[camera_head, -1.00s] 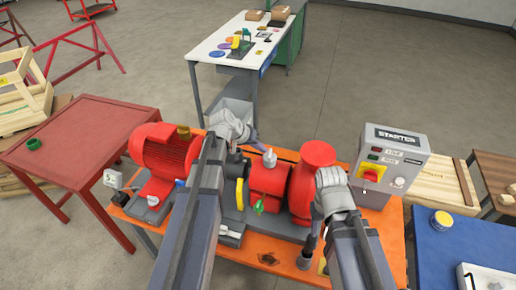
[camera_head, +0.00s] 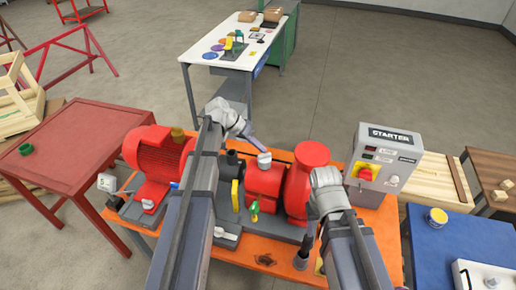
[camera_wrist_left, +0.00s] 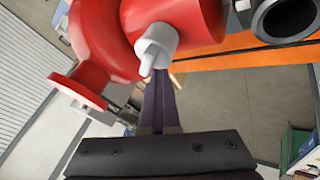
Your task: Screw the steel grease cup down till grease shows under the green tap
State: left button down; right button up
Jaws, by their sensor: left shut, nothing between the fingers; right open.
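The steel grease cup (camera_head: 264,159) stands on top of the red housing (camera_head: 265,181) in the middle of the skid. It also shows in the left wrist view (camera_wrist_left: 156,46), pale grey with a small knob. My left gripper (camera_head: 261,148) is shut and empty, its fingertips right beside the cup; I cannot tell whether they touch it. My right gripper (camera_head: 301,259) is open, pointing down near the orange bench's front.
A red motor (camera_head: 157,155) sits left on the orange bench (camera_head: 262,257). A yellow lever (camera_head: 235,196) stands left of the housing and the red pump casing (camera_head: 302,182) right of it. The grey starter box (camera_head: 385,165) is farther right.

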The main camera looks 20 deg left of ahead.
pick_arm(q)
jog(key=shift+d+m, duration=0.1)
jog(key=shift+m, duration=0.2)
jog(key=shift+w+d, duration=0.1)
jog(key=shift+d, duration=0.05)
jog(key=shift+w, duration=0.15)
dwell(0.7)
